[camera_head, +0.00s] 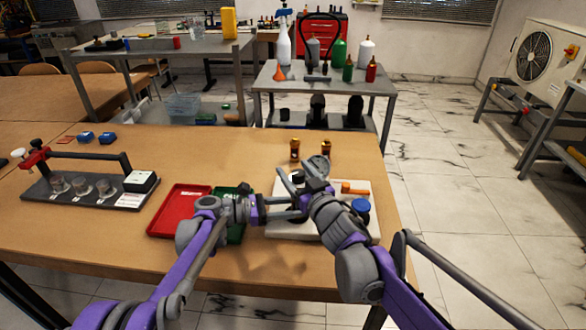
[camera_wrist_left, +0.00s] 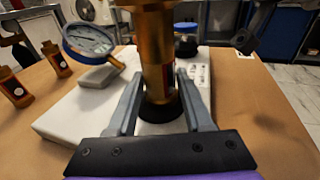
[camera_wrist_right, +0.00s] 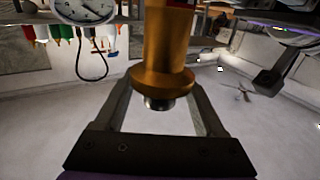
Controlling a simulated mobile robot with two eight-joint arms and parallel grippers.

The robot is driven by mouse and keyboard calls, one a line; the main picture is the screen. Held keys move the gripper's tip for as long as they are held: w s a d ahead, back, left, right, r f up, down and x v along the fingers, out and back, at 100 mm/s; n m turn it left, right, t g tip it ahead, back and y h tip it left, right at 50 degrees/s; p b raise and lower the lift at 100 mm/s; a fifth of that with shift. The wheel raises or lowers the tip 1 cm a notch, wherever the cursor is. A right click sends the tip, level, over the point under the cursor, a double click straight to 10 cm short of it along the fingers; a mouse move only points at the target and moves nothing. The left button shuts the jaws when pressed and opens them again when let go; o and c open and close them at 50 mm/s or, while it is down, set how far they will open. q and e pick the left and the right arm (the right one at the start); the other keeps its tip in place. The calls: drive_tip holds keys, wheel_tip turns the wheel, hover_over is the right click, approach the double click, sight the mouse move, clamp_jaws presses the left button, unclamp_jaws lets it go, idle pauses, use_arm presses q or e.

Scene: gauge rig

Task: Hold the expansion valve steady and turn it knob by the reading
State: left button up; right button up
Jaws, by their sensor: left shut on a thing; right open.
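The brass expansion valve (camera_wrist_left: 158,60) stands upright on a black foot over a white board (camera_head: 283,232). My left gripper (camera_wrist_left: 160,88) is shut on its lower body. A round dial gauge (camera_wrist_left: 90,42) sits beside the valve on a brass stem, and its white face shows in the right wrist view (camera_wrist_right: 86,8). It is too small for me to read. My right gripper (camera_wrist_right: 160,100) is open, with its fingers either side of a flanged brass part (camera_wrist_right: 165,60). I cannot tell whether they touch it. In the head view the grippers mostly hide the valve.
A blue-topped part (camera_head: 360,206) and an orange-handled piece (camera_head: 355,188) are at the board's right. A red tray (camera_head: 178,212) and a green tray (camera_head: 236,232) lie left of it. The table's right edge is close.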

drive_tip(key=shift+w+a, duration=0.35)
drive_tip(key=shift+w, duration=0.25)
clamp_jaws()
